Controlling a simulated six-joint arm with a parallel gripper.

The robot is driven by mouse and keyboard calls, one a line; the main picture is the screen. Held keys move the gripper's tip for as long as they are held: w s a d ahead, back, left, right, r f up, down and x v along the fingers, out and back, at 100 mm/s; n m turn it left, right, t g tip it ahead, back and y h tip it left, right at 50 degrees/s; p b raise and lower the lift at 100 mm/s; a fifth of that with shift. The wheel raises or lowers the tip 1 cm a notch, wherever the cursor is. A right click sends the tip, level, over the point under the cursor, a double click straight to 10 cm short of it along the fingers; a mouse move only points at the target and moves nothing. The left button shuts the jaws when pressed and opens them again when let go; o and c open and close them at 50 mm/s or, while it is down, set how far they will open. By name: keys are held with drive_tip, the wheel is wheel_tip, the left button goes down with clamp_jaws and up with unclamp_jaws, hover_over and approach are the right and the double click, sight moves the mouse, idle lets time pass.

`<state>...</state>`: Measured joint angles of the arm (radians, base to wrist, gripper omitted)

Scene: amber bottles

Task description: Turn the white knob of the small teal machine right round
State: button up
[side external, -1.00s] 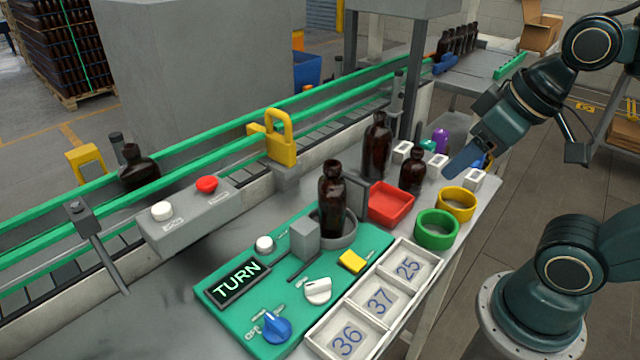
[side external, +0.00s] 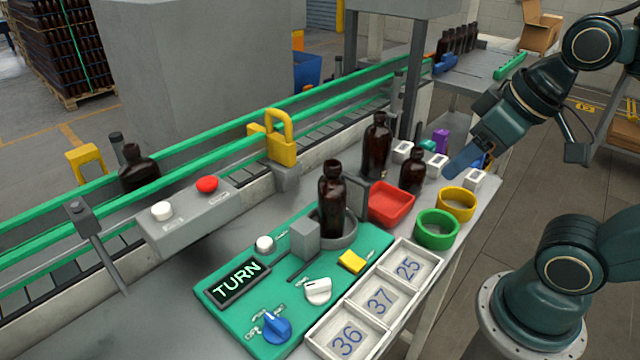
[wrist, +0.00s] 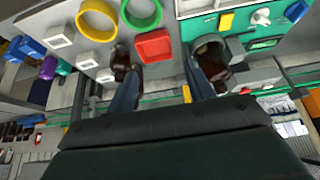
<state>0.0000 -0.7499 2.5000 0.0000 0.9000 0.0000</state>
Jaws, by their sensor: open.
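The small teal machine (side external: 232,315) lies on the grey bench with a lit TURN sign (side external: 238,283). Its white knob (side external: 317,290) sits near the front edge, between a blue knob (side external: 277,329) and a yellow block (side external: 352,261). The white knob also shows at the top right of the wrist view (wrist: 261,17). A dark bottle (side external: 333,205) stands upright in the machine's grey round holder. My gripper (side external: 463,162) is open and empty, above the far right end of the bench, well away from the knob. Its two blue fingers (wrist: 162,88) are spread in the wrist view.
A white tray (side external: 335,313) with numbered compartments lies along the machine's front. Green (side external: 437,230) and yellow (side external: 457,204) rings, a red tray (side external: 390,203) and two bottles stand beyond. A conveyor with green rails (side external: 210,140), a yellow padlock (side external: 281,140) and a button box (side external: 186,215) run behind.

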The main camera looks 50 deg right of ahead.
drive_tip(key=shift+c, duration=0.2)
drive_tip(key=c, duration=0.4)
drive_tip(key=shift+w+a+r+n, duration=0.3)
drive_tip(key=shift+w+a+n, duration=0.1)
drive_tip(key=shift+w+a, duration=0.1)
drive_tip(key=n+g, duration=0.6)
drive_tip(key=n, duration=0.5)
hover_over(330, 280)
drive_tip(key=shift+r, duration=0.2)
wheel_tip(330, 280, down, 14)
drive_tip(key=shift+r, duration=0.1)
drive_tip(key=shift+c, duration=0.4)
